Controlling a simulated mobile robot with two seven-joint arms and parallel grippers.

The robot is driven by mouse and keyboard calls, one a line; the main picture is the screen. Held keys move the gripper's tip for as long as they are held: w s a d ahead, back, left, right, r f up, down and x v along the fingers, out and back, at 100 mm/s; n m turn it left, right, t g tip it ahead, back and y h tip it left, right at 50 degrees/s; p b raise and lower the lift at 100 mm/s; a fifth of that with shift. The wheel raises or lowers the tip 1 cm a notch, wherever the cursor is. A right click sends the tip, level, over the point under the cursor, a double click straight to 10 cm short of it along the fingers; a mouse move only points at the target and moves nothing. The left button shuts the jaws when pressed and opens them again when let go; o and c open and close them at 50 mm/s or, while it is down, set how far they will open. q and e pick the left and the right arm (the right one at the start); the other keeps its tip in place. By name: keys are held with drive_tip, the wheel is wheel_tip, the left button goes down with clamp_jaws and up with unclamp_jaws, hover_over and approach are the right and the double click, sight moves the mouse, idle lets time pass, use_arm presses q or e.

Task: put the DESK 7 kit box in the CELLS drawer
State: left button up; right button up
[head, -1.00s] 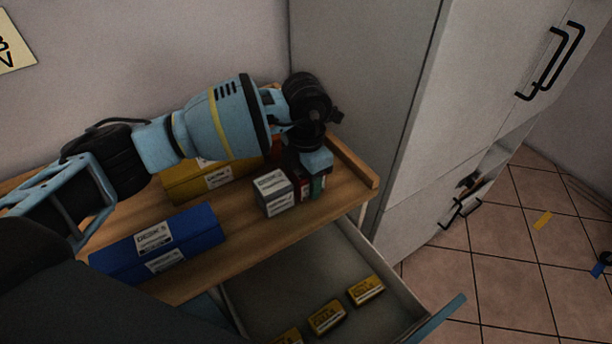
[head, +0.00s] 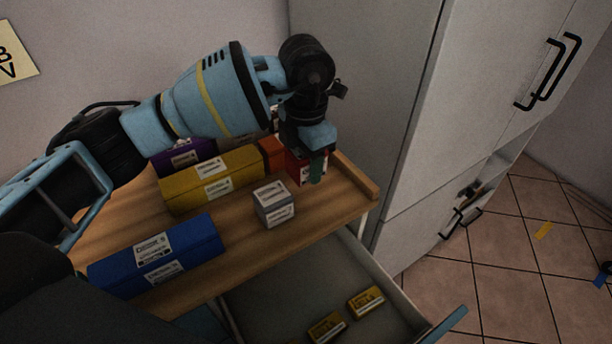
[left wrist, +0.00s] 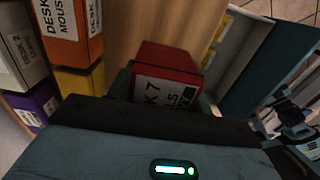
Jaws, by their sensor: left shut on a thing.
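My left gripper (head: 308,160) is shut on a red box (head: 300,170) above the right end of the wooden top. In the left wrist view the red box (left wrist: 168,68) has a white label partly reading "K 7" and "LLS"; the rest is hidden. A green fingertip shows against the box's side. An open drawer (head: 262,296) lies below the wooden top, with small yellow boxes (head: 366,301) inside. I cannot read a name on the drawer. My right gripper is not in view.
On the wooden top (head: 225,255) stand a grey box (head: 274,204), a blue box (head: 157,256), a yellow box (head: 212,180), a purple box (head: 184,156) and an orange box (head: 272,152). A raised rim (head: 355,177) edges its right end. A tall grey cabinet (head: 400,170) stands right.

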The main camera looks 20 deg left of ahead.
use_arm(q)
drive_tip(key=shift+r, duration=1)
